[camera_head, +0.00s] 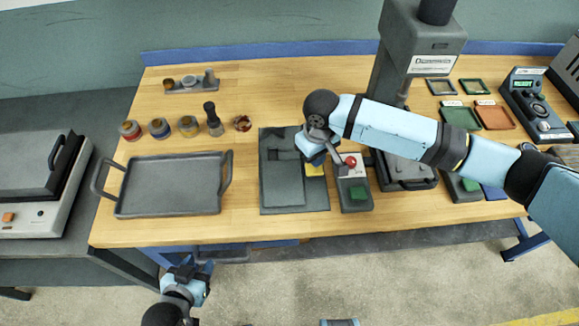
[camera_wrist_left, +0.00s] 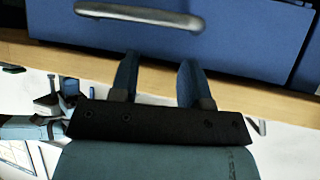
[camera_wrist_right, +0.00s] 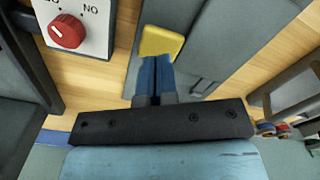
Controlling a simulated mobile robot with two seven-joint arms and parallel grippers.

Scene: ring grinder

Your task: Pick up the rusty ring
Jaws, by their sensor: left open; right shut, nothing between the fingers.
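A small rusty-brown ring (camera_head: 243,123) lies on the wooden table, right of a row of small jars. My right gripper (camera_head: 316,162) is shut and empty, above the yellow piece (camera_head: 315,170) at the edge of the dark grey mat. In the right wrist view its closed fingertips (camera_wrist_right: 157,60) overlap the lower edge of the yellow piece (camera_wrist_right: 160,41). My left gripper (camera_head: 191,268) is low in front of the table, far from the ring. In the left wrist view its open, empty fingers (camera_wrist_left: 160,78) point towards a blue drawer front (camera_wrist_left: 230,30).
A grey tray with handles (camera_head: 170,187) stands at the table's left. A control box with a red knob (camera_head: 353,180) stands right of the mat (camera_head: 283,199). A tall grey machine (camera_head: 415,60) rises behind. Bare wood lies around the ring.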

